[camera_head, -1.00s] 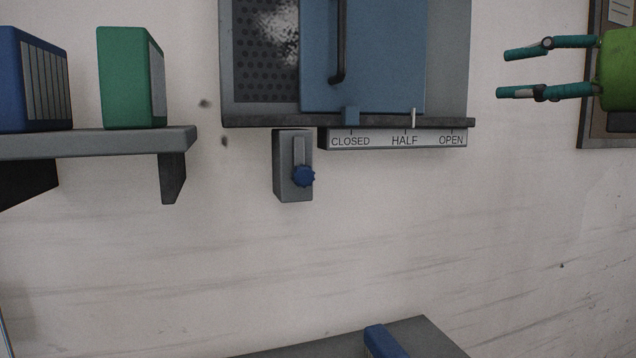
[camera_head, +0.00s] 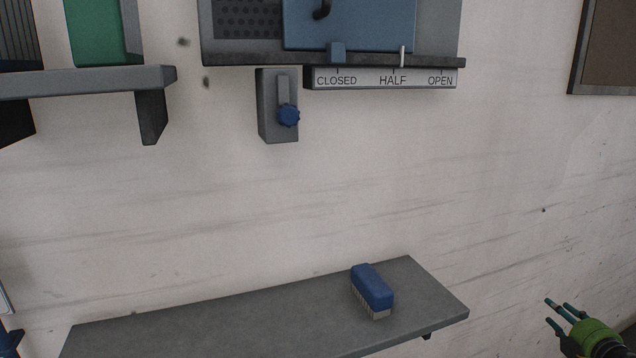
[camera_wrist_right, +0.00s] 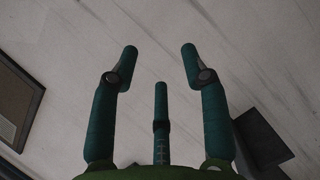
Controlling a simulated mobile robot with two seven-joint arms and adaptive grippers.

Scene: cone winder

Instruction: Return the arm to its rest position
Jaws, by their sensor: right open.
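My right gripper (camera_head: 562,310) is at the lower right corner of the head view, with a green body and teal fingers. It is open and empty, to the right of the lower shelf and apart from it. In the right wrist view its spread fingers (camera_wrist_right: 160,60) have only the wall behind them. My left gripper is not clearly in view; a small dark blue shape shows at the lower left edge of the head view.
A grey shelf (camera_head: 240,318) holds a blue brush (camera_head: 373,287). Above are a blue sliding panel (camera_head: 350,22), a scale (camera_head: 380,80) marked CLOSED, HALF, OPEN, and a box with a blue knob (camera_head: 288,115). A green binder (camera_head: 100,30) stands on the left shelf (camera_head: 90,82). A framed board (camera_head: 608,45) hangs right.

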